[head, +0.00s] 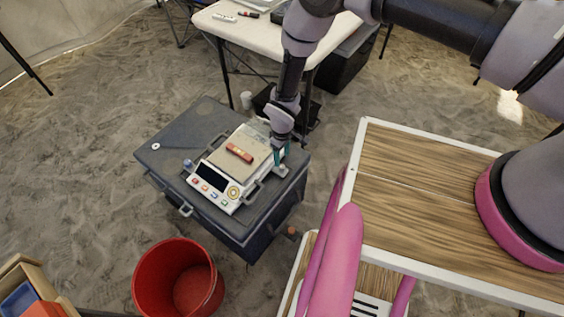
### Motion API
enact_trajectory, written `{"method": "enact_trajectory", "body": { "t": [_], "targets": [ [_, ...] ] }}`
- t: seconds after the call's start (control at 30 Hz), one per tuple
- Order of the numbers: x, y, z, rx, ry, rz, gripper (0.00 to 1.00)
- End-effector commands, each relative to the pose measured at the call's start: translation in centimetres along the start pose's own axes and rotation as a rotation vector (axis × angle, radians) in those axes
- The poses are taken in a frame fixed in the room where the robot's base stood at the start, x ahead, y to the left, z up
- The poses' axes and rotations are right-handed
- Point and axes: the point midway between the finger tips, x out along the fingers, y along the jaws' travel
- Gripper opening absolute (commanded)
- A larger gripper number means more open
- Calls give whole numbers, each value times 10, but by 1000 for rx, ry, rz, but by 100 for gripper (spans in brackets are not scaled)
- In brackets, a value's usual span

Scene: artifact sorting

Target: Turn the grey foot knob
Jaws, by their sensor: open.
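A pale weighing scale (226,196) with a dark display sits on a dark grey case. A small grey knob (282,171), which looks like the grey foot knob, is at the scale's right side. A blue knob (188,164) is at its left side. My gripper (280,157) points down with teal fingertips just above or around the grey knob. It is open. I cannot tell whether the fingertips touch the knob. A reddish-brown bar (239,152) lies on the scale's tan plate.
The dark case (190,126) stands on sandy ground, with a small white disc (155,146) on its lid. A red bucket (136,284) stands in front. A white folding table (262,32) is behind. My wood-topped base is at the right.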

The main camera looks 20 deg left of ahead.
Motion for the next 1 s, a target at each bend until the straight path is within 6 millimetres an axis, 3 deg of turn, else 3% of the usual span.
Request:
{"method": "enact_trajectory", "body": {
  "t": [0.1,0.3,0.9,1.0],
  "targets": [
    [-24,0,-1,0,1,0,60],
    [-46,0,0,1,0,0,60],
    [-50,0,0,2,0,0,60],
    [-62,9,-5,19,8,3,60]
  ]
}}
